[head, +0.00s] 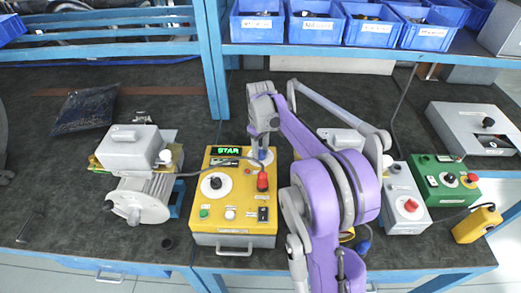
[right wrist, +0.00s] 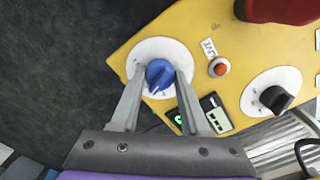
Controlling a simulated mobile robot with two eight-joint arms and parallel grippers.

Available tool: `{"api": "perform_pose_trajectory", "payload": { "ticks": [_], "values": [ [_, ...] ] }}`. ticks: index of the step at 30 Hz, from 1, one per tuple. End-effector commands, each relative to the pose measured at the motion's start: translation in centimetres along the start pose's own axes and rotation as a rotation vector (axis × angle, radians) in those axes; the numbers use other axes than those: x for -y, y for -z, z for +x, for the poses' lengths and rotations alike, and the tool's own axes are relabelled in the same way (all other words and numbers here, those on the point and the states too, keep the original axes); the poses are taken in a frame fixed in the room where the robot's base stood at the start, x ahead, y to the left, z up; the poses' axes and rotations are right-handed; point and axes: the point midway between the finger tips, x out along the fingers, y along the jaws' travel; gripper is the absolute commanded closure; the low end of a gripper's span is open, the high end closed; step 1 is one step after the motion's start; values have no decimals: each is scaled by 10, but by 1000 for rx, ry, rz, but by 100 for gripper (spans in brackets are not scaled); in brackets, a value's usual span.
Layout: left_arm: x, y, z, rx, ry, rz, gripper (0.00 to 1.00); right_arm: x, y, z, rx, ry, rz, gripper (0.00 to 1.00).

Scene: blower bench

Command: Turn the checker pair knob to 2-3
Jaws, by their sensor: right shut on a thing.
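The yellow checker box (head: 235,222) stands on the bench, left of my right arm. Its green display (head: 228,151) reads "STAR". A blue knob (right wrist: 158,72) on a white round dial (right wrist: 143,51) is at the box's back right corner in the head view. My right gripper (head: 262,150) reaches down over it. In the right wrist view its two fingers (right wrist: 160,80) are on either side of the blue knob, shut on it. The dial marks are too small to read. A black knob (head: 215,182) on another white dial is at the left. My left gripper is out of view.
A grey motor (head: 140,190) is at the left. A green box (head: 445,180) and a white box with a red button (head: 410,205) are at the right. Blue bins (head: 313,32) line the shelf behind.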

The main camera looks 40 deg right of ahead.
Motion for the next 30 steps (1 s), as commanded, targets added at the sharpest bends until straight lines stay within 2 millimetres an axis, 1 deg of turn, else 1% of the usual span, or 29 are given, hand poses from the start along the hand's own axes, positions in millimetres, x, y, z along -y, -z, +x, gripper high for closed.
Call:
{"api": "perform_pose_trajectory", "payload": {
  "ticks": [7,21,30],
  "values": [
    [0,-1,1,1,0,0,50,0,0,0,1,0,111,100],
    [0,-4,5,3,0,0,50,0,0,0,1,0,476,100],
    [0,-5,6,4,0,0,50,0,0,0,1,0,631,100]
  ]
}}
